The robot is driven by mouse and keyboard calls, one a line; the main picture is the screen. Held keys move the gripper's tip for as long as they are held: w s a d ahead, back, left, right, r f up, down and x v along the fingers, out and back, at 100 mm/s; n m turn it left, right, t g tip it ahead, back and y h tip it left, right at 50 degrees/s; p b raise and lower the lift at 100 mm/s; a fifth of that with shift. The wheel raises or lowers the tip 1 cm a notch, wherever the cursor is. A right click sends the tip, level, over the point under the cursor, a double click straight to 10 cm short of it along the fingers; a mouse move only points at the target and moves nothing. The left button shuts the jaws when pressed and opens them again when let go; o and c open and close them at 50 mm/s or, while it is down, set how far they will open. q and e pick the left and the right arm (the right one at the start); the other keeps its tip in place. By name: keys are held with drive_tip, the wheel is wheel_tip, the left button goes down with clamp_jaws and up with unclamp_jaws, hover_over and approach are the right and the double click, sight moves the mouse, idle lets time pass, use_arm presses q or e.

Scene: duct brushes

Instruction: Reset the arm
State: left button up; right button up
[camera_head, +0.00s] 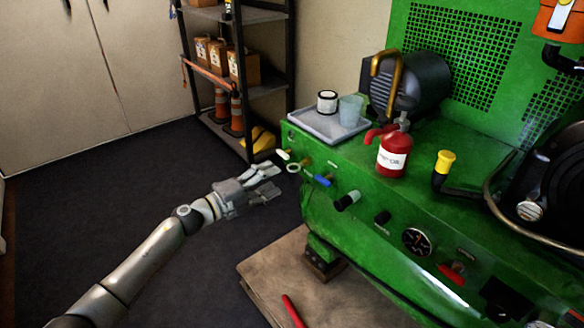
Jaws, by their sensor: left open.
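My left arm reaches in from the lower left of the head view. My left gripper (270,183) is open and empty, its fingers spread and pointing right. In the picture its fingertips are just left of the front panel of a green machine (345,240), near a small blue-handled valve (322,180) and a white ring-shaped fitting (293,168). I cannot tell the exact gap to the panel, but no contact shows. My right gripper is not in this view.
The machine carries a grey tray (310,122) with a jar (327,101) and cup (350,110), plus a red oil bottle (393,155). A brown board (265,268) with a red-handled tool (292,311) lies below. A shelf (262,92) stands behind; dark floor at left is clear.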

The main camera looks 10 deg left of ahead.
use_arm(q)
drive_tip(key=shift+s+a, duration=0.2)
drive_tip(key=shift+s, duration=0.1)
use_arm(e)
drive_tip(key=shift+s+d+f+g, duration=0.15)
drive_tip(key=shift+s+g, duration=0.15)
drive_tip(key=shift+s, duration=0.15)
